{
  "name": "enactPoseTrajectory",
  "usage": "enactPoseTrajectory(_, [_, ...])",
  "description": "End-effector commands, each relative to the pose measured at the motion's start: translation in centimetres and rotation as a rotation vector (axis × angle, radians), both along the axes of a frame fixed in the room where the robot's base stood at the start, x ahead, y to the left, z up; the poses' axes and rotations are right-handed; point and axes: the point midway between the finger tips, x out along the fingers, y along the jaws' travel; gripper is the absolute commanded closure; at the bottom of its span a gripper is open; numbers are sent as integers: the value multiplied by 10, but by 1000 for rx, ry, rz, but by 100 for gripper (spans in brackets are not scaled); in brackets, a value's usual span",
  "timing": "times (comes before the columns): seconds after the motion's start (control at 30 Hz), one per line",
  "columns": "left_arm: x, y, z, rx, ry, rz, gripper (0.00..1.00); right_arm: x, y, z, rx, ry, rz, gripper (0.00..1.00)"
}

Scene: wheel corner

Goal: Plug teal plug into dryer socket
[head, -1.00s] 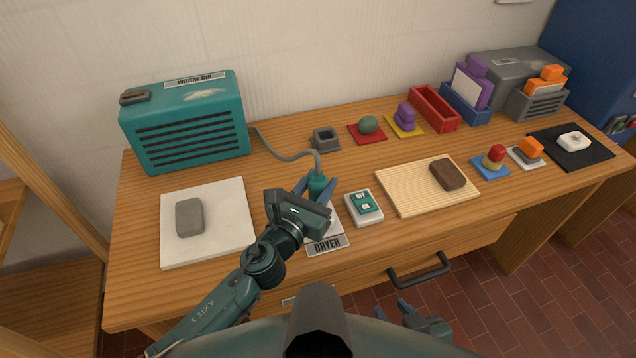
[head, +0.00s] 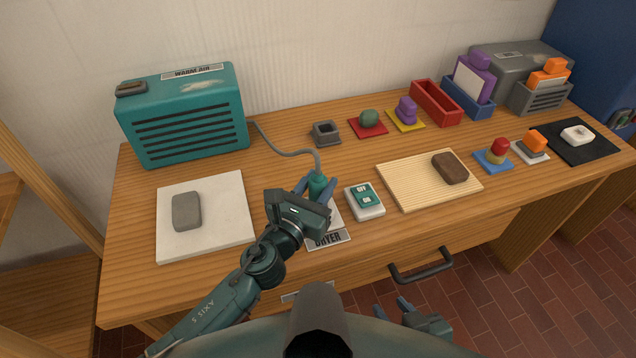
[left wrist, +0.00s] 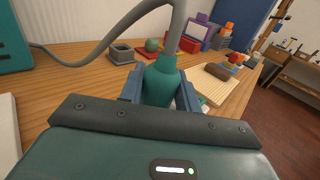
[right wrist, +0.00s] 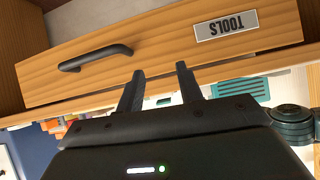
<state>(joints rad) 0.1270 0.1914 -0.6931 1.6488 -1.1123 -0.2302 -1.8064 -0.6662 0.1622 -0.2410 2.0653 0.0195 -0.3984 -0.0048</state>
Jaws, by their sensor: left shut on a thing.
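The teal plug (head: 318,186) stands upright over the dryer socket area, with its grey cable rising from its top. My left gripper (head: 315,192) is shut on the plug; in the left wrist view the plug (left wrist: 160,82) sits between the two blue-grey fingers. The dryer socket's plate (head: 334,212) carries the DRYER label (head: 327,238) at its front. My gripper hides most of the socket, so I cannot tell whether the plug is seated in it. My right gripper (head: 392,308) is open and empty in front of the drawer; its fingers (right wrist: 160,85) are apart in the right wrist view.
The cable (head: 280,150) runs to the teal warm-air heater (head: 190,115). A white switch box (head: 364,202) stands close right of the socket. A white board with a grey block (head: 186,211) lies left. A wooden board (head: 410,190) lies right. A grey empty holder (head: 326,133) stands behind.

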Motion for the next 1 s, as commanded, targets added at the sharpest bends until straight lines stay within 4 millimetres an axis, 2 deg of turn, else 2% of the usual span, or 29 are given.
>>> enactPoseTrajectory(0.73, [0, 0, -20, 0, -1, 0, 91, 0, 0, -10, 4, -13, -1, 64])
enactPoseTrajectory(0.77, [0, 0, -19, 0, -1, 0, 66, 0, 0, -9, 4, -13, -1, 64])
enactPoseTrajectory(1.0, [0, 0, -19, 0, -1, 0, 46, 0, 0, -9, 4, -13, -1, 64])
